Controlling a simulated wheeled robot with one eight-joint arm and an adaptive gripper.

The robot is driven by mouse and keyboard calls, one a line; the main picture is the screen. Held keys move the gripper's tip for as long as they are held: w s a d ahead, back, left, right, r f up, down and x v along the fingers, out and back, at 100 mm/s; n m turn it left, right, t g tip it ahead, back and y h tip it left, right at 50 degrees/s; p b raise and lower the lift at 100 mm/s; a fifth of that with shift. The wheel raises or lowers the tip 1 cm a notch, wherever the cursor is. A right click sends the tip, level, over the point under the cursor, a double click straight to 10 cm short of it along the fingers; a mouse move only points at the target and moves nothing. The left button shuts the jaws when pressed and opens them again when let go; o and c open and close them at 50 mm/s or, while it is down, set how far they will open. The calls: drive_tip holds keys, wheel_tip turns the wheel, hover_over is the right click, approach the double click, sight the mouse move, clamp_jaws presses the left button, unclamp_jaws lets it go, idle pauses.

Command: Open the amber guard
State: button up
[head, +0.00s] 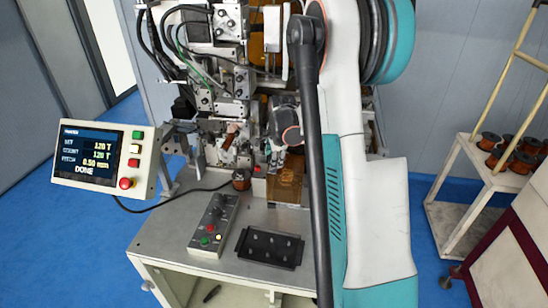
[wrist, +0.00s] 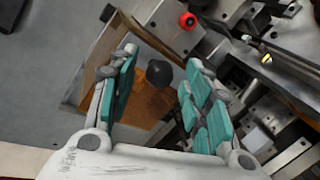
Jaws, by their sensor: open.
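The amber guard (wrist: 150,103) is a see-through brown-orange panel with a round black knob (wrist: 159,73) on it. In the wrist view my gripper (wrist: 161,60) is open, with its teal-padded fingers on either side of the knob. I see gaps between the knob and both pads. In the head view the guard (head: 286,186) shows low on the winder, just left of my arm, which covers part of that area. The guard looks closed, but its edges are partly hidden.
A control panel (head: 103,158) reading DONE stands at left. A button box (head: 214,224), a black tray (head: 270,248) and a copper coil (head: 241,180) are on the bench (head: 165,240). A red knob (wrist: 187,20) and metal winder parts are close to my right finger.

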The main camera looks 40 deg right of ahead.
drive_tip(key=shift+f, duration=0.2)
clamp_jaws()
drive_tip(key=b, duration=0.3)
hover_over(300, 167)
drive_tip(key=s, duration=0.2)
drive_tip(key=shift+w+a, duration=0.1)
drive_tip(key=shift+a, duration=0.35)
unclamp_jaws()
drive_tip(key=shift+r, duration=0.1)
